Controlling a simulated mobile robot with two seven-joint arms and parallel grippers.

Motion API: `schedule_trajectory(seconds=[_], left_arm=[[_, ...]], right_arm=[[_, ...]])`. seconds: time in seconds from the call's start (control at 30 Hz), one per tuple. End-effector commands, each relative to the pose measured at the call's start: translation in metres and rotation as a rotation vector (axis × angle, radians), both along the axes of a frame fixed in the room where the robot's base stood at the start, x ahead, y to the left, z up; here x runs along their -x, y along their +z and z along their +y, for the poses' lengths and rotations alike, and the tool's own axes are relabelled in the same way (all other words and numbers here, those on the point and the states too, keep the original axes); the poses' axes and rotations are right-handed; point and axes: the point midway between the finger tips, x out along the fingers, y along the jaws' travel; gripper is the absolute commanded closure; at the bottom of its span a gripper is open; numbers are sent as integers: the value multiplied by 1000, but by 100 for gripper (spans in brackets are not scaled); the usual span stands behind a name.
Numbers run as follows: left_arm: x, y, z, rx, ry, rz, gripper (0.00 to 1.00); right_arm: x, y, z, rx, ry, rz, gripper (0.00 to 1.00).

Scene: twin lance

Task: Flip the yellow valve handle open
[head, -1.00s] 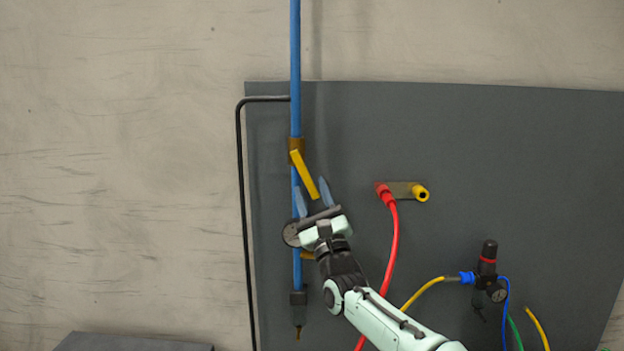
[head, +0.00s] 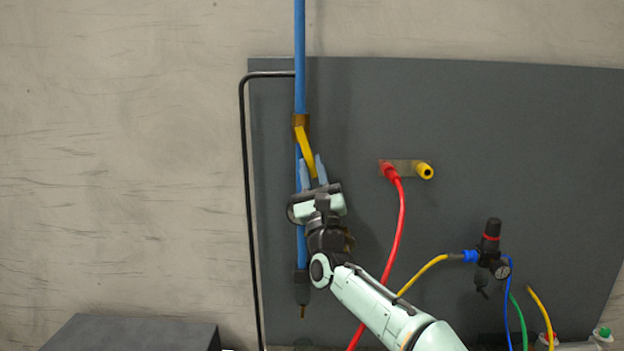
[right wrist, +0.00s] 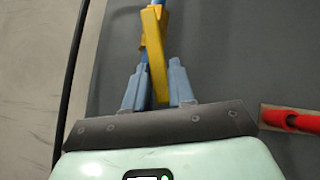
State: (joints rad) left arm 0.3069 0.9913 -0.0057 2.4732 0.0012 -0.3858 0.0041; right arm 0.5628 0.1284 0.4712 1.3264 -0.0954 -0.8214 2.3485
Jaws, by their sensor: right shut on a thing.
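The yellow valve handle (head: 306,148) sits on a brass valve body (head: 301,121) in the vertical blue pipe (head: 299,60). The handle slants down and slightly right from the valve, close to the pipe's line. My right gripper (head: 313,170) is shut on the lower end of the handle, with one blue finger on each side. The right wrist view shows the handle (right wrist: 155,50) running down between the two fingers (right wrist: 157,90). The handle's lower tip is partly hidden by the gripper. My left gripper is not in view.
A red hose (head: 400,220) hangs from a fitting right of the gripper, beside a yellow port (head: 425,171). A black regulator (head: 490,245) with hoses is lower right. A black bent pipe (head: 245,180) runs left of the blue pipe. A dark box (head: 140,335) stands lower left.

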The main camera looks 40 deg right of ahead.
Motion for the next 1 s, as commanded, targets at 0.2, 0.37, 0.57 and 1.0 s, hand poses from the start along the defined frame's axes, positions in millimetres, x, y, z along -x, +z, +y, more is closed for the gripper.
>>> schedule_trajectory(seconds=[0.2, 0.37, 0.57, 1.0], left_arm=[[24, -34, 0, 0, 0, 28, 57], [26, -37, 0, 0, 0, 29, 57], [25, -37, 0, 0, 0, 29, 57], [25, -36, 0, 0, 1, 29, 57]], right_arm=[[-12, -8, 19, -159, 11, -137, 100], [-15, -5, 22, -217, 7, -185, 100], [-16, -3, 23, -227, 5, -193, 100], [-16, -4, 22, -224, 4, -192, 55]])
